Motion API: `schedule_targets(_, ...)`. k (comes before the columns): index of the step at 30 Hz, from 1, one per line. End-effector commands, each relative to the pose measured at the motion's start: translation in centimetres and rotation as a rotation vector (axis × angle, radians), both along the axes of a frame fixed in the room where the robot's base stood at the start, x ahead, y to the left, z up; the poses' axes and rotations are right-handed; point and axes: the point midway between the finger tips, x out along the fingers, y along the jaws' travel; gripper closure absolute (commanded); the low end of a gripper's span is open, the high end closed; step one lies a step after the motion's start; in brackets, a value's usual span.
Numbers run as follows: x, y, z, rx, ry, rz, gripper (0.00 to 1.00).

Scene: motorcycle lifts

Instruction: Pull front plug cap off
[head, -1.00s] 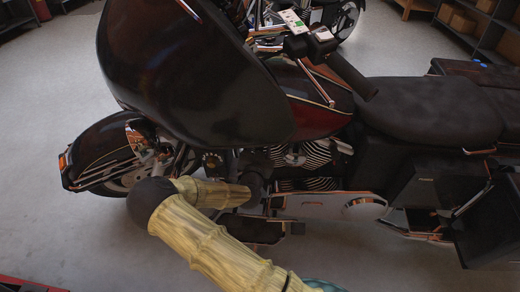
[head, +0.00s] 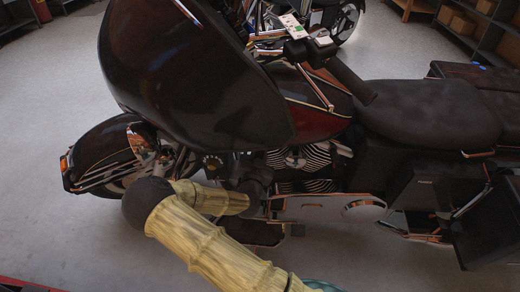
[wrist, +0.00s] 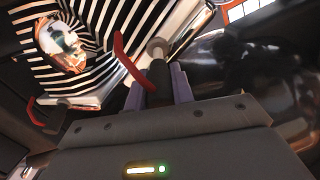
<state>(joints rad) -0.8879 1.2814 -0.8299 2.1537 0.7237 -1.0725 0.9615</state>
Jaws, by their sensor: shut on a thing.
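The front plug cap (wrist: 158,82) is a dark boot with a curved red lead (wrist: 130,60), in the wrist view. My gripper (wrist: 165,88) has its two grey-purple fingers shut on the cap, one on each side. A pale metal, plug-like end (wrist: 157,48) lies just beyond the cap; I cannot tell whether they touch. The finned engine cylinder (wrist: 95,35) fills the upper left of the wrist view and also shows in the head view (head: 312,158). In the head view my dark gripper body (head: 252,180) is beside the engine, and the cap is hidden.
Another red lead with a dark end (wrist: 40,115) is at the wrist view's left. The motorcycle's large dark fairing (head: 190,75) overhangs my arm, with the front wheel fender (head: 95,150) to the left. Grey floor (head: 90,230) is open in front of the motorcycle.

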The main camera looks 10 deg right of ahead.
Motion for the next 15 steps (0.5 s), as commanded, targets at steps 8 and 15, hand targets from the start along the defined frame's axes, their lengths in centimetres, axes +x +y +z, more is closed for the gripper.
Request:
schedule_targets(8,-0.55,0.24,0.09,0.000,0.002,0.001,1.00)
schedule_targets(15,-0.52,0.22,0.10,-0.001,0.001,0.000,0.54)
